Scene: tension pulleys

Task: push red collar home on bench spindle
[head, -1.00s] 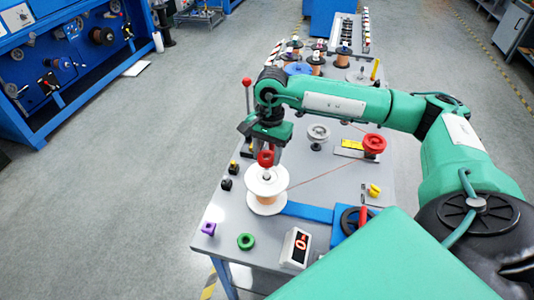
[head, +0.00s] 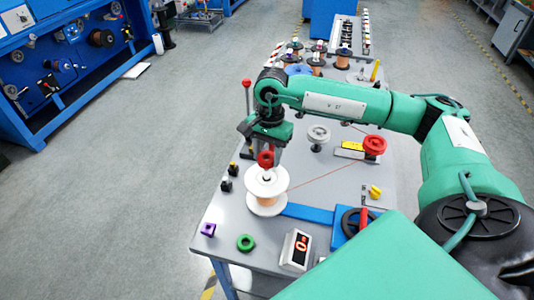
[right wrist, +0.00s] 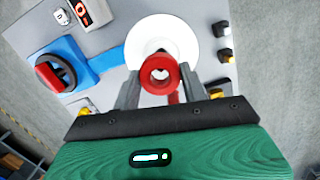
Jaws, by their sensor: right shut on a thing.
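The red collar (head: 266,159) is at the top of the bench spindle, above the white-flanged spool (head: 267,184). My right gripper (head: 268,150) comes down from above and is shut on the collar. In the right wrist view the collar (right wrist: 160,74) sits between the two fingers (right wrist: 160,92), with a pale spot inside its bore that looks like the spindle tip. The white spool flange (right wrist: 176,38) lies below it. I cannot tell how far the collar is down the spindle. My left gripper is not in view.
A purple collar (head: 208,230) and a green collar (head: 246,242) lie on the bench (head: 225,214) at the front left. A display box (head: 295,249) and a red-handled knob (head: 355,220) stand to the right. A wire runs from the spool to a red pulley (head: 374,145).

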